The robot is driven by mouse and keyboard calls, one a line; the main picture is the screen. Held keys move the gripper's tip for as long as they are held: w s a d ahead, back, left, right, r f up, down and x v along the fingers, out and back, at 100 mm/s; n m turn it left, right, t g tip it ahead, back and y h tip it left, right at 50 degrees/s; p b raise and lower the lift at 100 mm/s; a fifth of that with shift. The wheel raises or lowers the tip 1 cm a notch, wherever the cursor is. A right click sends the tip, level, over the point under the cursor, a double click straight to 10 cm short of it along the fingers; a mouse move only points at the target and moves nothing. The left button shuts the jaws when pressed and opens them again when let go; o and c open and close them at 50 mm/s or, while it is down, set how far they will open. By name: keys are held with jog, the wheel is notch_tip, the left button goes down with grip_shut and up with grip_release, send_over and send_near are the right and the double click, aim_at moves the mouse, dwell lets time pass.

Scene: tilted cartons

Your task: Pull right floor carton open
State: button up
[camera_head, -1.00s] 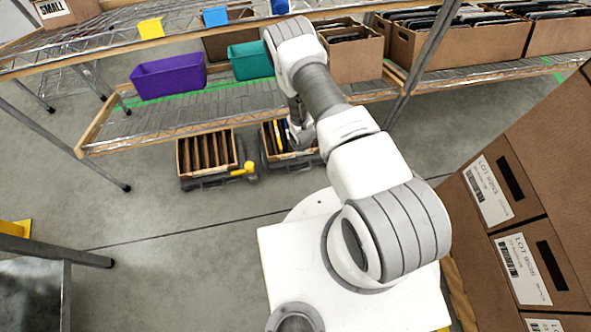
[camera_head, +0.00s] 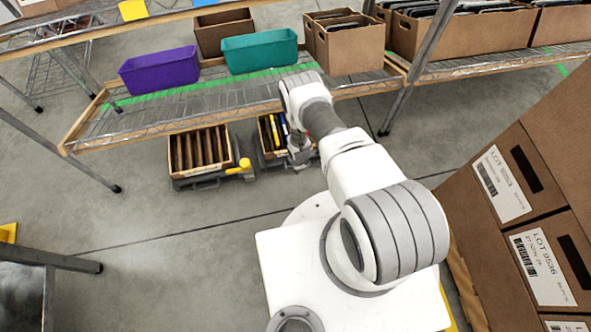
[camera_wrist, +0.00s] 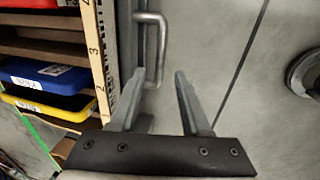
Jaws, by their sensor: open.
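The right floor carton (camera_head: 266,132) is a wooden-sided box with dividers and a few yellow and blue items, on a dark wheeled base under the shelf. In the wrist view its numbered edge (camera_wrist: 98,60) is at the left, with a blue tray (camera_wrist: 45,75) and a yellow one inside. A grey metal handle (camera_wrist: 160,45) stands beside that edge. My gripper (camera_wrist: 160,80) is open. Its left finger is close to the handle's lower end and its right finger is to the right of it; I cannot tell whether they touch. In the head view my arm partly hides the carton.
The left floor carton (camera_head: 200,150) with a yellow knob (camera_head: 245,164) stands beside it. A wire shelf (camera_head: 190,108) above holds a purple bin (camera_head: 160,70) and a teal bin (camera_head: 260,52). Stacked labelled boxes (camera_head: 500,185) stand at the right. Floor is free in front at left.

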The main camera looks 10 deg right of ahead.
jog(key=shift+w+f+b, duration=0.15)
jog(key=shift+f+b, duration=0.1)
jog(key=shift+f, duration=0.5)
jog(key=shift+w+f+b, duration=0.15)
jog(key=shift+f+b, duration=0.1)
jog(key=shift+f, duration=0.5)
grip_shut()
dwell(0.4)
